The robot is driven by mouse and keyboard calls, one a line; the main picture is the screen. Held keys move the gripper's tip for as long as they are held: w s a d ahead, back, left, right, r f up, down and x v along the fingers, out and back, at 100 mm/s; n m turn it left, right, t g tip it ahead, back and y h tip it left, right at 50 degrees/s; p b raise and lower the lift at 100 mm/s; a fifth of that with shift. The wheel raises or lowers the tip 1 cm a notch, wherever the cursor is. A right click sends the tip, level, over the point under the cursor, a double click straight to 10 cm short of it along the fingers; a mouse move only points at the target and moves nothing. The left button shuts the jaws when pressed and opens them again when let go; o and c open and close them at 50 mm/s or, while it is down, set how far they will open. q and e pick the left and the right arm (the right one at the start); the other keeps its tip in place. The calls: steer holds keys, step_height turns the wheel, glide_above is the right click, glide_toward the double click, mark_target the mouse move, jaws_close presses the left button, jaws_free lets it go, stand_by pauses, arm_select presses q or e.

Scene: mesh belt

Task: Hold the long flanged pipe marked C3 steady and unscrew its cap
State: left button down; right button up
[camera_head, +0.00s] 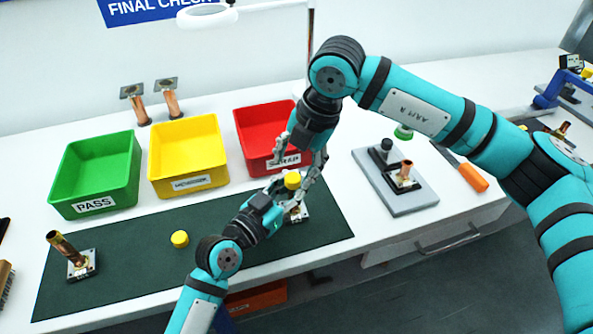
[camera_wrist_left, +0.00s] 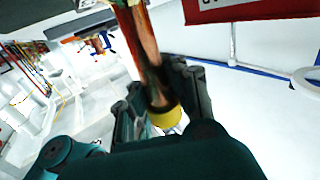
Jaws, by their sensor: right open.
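An upright copper pipe with a yellow cap (camera_head: 292,181) stands on a square flange (camera_head: 298,214) near the right end of the dark green mat (camera_head: 325,228). No C3 mark is readable. My left gripper (camera_head: 278,193) comes in low from the left at the pipe. In the left wrist view the copper pipe (camera_wrist_left: 146,50) runs between its fingers (camera_wrist_left: 165,98), which close on it from both sides near the yellow cap (camera_wrist_left: 166,117). My right gripper (camera_head: 300,165) is open above, its fingers spread around the cap; contact cannot be told. The arms partly hide the pipe.
A second flanged pipe (camera_head: 68,247) and a loose yellow cap (camera_head: 180,239) are on the mat. Green (camera_head: 97,172), yellow (camera_head: 187,155) and red (camera_head: 262,125) bins stand behind. A grey plate (camera_head: 412,195) with parts lies right; an orange-handled tool (camera_head: 473,177) is beyond.

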arm_select(q)
steer(key=c, duration=1.3)
jaws_free()
steer(key=shift+o, duration=0.2)
